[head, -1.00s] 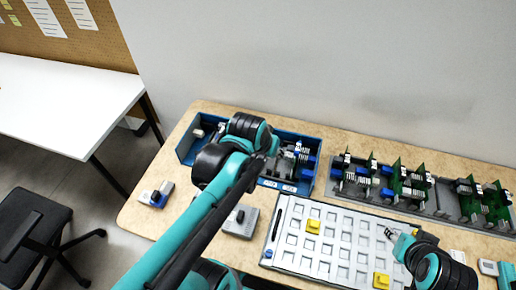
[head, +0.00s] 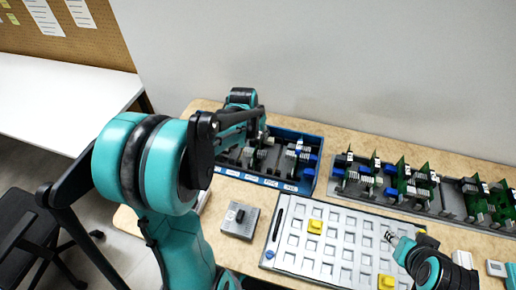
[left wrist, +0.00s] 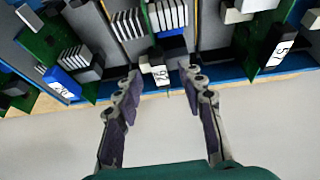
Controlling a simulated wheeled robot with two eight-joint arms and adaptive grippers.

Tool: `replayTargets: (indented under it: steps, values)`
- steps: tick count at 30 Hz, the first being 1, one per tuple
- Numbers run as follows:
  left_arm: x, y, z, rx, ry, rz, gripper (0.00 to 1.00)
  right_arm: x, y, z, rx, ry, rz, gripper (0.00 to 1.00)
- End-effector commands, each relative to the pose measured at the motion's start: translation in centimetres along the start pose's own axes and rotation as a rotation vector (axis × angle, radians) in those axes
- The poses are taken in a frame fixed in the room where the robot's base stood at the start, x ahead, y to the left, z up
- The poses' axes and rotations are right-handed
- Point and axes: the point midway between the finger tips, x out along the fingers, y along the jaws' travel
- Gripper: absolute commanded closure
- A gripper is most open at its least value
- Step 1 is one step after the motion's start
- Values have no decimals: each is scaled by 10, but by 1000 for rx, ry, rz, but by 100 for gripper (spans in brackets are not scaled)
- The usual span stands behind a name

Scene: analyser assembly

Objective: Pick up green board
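My left gripper (head: 262,138) is over the blue bin (head: 310,184), which holds several boards. In the left wrist view it (left wrist: 162,82) is open, with its two fingers apart and pointing at the boards. A labelled part (left wrist: 160,75) shows between the fingertips, and I see no grip on it. Green boards show to the left (left wrist: 44,45) and right (left wrist: 254,35) of the fingers. In the head view, several green boards (head: 402,176) stand upright in the grey rack. My right gripper (head: 390,238) is over the white tray; its finger opening is unclear.
The white tray (head: 291,256) has many square pockets and holds yellow blocks (head: 315,227). Small white and grey parts (head: 462,259) lie at the right. The wall stands close behind the bin and rack.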

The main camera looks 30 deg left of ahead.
Motion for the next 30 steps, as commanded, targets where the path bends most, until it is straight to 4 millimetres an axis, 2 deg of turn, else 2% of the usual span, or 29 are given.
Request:
replayTargets:
  steps: [1, 4, 12, 15, 17, 26, 30]
  values:
    - [14, -1, 2, 0, 0, 0, 60, 8, 0, 6, 0, 0, 0, 60]
    - [27, 0, 1, 0, 0, 0, 60, 13, 0, 9, 0, 0, 0, 60]
    - [30, 0, 0, 0, 0, 0, 60, 12, 0, 9, 0, 0, 0, 60]
    - [30, 0, 0, 0, 0, 0, 87, 12, 0, 9, 0, 0, 0, 60]
    - [30, 0, 0, 0, 0, 0, 100, 12, 0, 9, 0, 0, 0, 60]
    - [30, 0, 0, 0, 0, 0, 100, 12, 0, 9, 0, 0, 0, 60]
    - [20, 0, -4, 0, 1, 0, 100, 8, 0, 6, 0, 0, 0, 60]
